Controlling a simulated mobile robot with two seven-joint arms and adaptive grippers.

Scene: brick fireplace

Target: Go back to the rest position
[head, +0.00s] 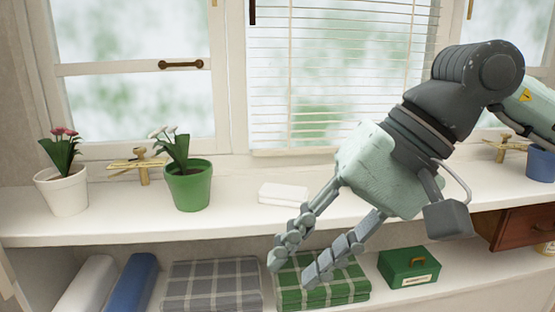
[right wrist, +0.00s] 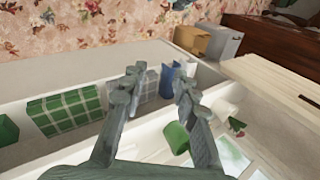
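My right gripper (head: 293,270) reaches in from the right in the head view, pointing down and to the left in front of the white window shelf (head: 235,205). Its two fingers are spread apart with nothing between them, and they partly cover a green checked folded cloth (head: 345,286) on the lower shelf. In the right wrist view the gripper (right wrist: 156,82) is also open and empty. My left gripper does not show in either view.
A white pot (head: 62,192) and a green pot (head: 188,188) with flowers stand on the upper shelf, left of a white folded item (head: 284,193). A green box (head: 408,267) sits below, near an open wooden drawer (head: 520,226). A blue pot (head: 541,163) stands far right.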

